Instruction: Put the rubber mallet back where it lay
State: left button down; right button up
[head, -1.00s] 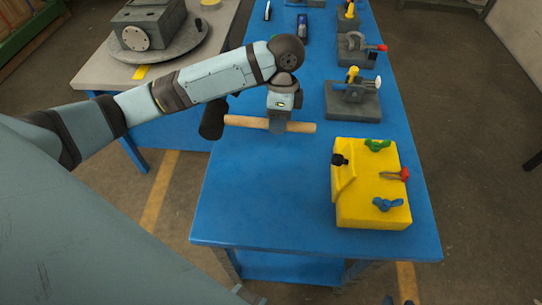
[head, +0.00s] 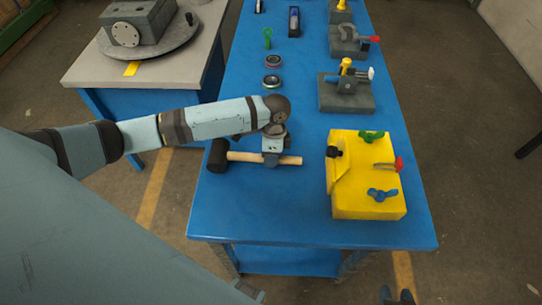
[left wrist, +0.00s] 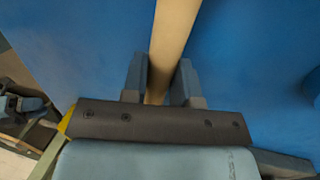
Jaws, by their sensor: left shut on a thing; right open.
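The rubber mallet has a black head (head: 217,156) and a pale wooden handle (head: 243,157). It is level, head to the left, over the near part of the blue table, to the left of the yellow block. My left gripper (head: 271,160) is shut around the handle. In the left wrist view the handle (left wrist: 171,45) runs between the two fingers. I cannot tell whether the mallet touches the table. Fingertips of my right gripper (head: 397,299) show at the bottom edge, apart and empty, beyond the table's near edge.
The yellow block (head: 350,200) with coloured knobs stands close to the handle's right end. Beyond are clamp fixtures (head: 345,95), two small rings (head: 272,82) and a green tool (head: 267,38). The blue table's near left (head: 260,210) is clear.

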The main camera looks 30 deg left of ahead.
pick_arm(q)
jog(key=shift+f, duration=0.25)
jog(key=c, duration=0.9)
grip_release()
jog(key=shift+r, duration=0.15)
jog(key=v, duration=1.1)
jog(key=shift+r+b, duration=0.3)
jog(key=shift+r, duration=0.05)
jog(key=shift+w, duration=0.1)
